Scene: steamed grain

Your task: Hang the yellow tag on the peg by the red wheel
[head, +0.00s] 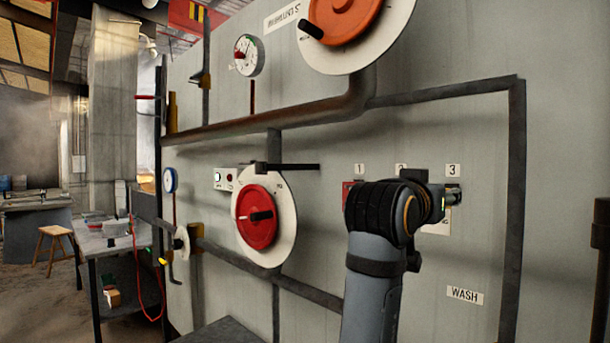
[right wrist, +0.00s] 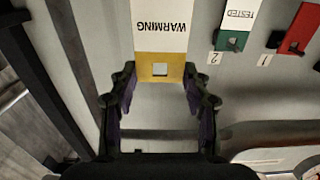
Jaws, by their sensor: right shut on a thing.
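The yellow tag, a white card with "WARMING" and a yellow end (right wrist: 160,69), is at the top middle of the right wrist view. My right gripper (right wrist: 161,80) is shut on its yellow end, one finger at each side. In the head view the right gripper (head: 451,196) is at the panel under label 3, and part of the white card (head: 437,229) shows below it. The red wheel (head: 257,217) is on a white disc left of it. A dark peg (head: 292,167) sticks out above that wheel. My left gripper is not in view.
A green-ended "TESTED" tag (right wrist: 234,38) hangs by label 2 and a red tag (right wrist: 298,30) by label 1. A dark pipe (head: 516,200) runs down right of the gripper. An orange wheel (head: 343,18) is above. Bare panel lies between the red wheel and the tags.

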